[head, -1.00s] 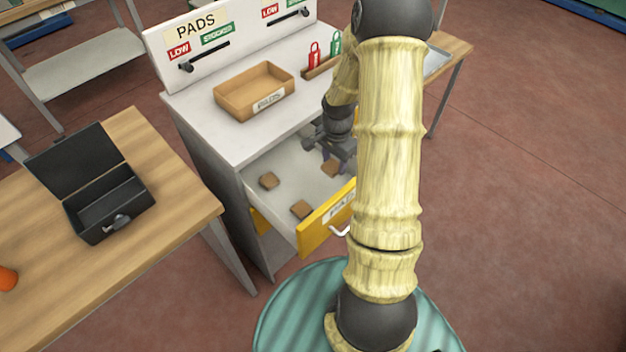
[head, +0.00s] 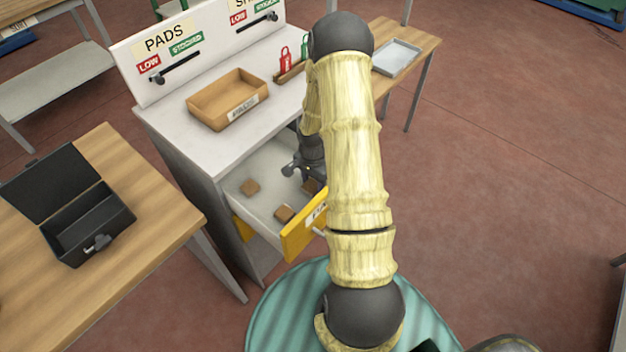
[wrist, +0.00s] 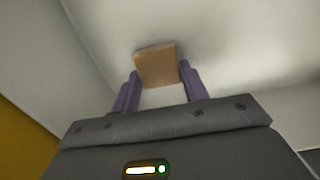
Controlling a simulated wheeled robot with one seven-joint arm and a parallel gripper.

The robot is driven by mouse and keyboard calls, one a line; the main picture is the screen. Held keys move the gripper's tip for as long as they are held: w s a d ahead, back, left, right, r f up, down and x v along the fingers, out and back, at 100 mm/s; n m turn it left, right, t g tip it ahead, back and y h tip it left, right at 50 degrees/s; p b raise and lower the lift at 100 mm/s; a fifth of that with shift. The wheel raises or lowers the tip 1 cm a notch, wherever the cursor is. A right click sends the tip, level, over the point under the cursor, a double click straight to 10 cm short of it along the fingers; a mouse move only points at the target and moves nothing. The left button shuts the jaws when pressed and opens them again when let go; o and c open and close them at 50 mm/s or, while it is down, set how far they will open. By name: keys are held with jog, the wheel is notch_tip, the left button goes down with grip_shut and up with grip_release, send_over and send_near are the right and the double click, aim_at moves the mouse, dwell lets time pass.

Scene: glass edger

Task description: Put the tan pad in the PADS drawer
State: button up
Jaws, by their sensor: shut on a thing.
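The PADS drawer (head: 262,165) is pulled open, with a white inside and a yellow front. My gripper (head: 308,177) is inside the drawer's opening, partly hidden by my arm. In the wrist view my gripper (wrist: 160,85) is shut on a tan pad (wrist: 157,64), which sits between the fingertips over the white drawer floor. In the head view a tan pad (head: 312,187) shows at the gripper, partly covered. Two other tan pads lie on the drawer floor, one at the left (head: 250,187) and one near the front (head: 284,213).
A tan tray (head: 205,113) labelled PADS stands on the white cabinet top. An open black box (head: 88,225) is on the wooden table (head: 140,275) at left. A grey tray (head: 397,57) lies on the back-right table.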

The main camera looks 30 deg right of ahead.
aim_at(312, 183)
jog(key=shift+f, duration=0.15)
jog(key=o, duration=1)
jog(key=shift+c, duration=0.2)
notch_tip(312, 183, up, 12)
jog(key=b, duration=0.1)
jog(key=shift+w+r, duration=0.1)
jog(key=shift+r, duration=0.1)
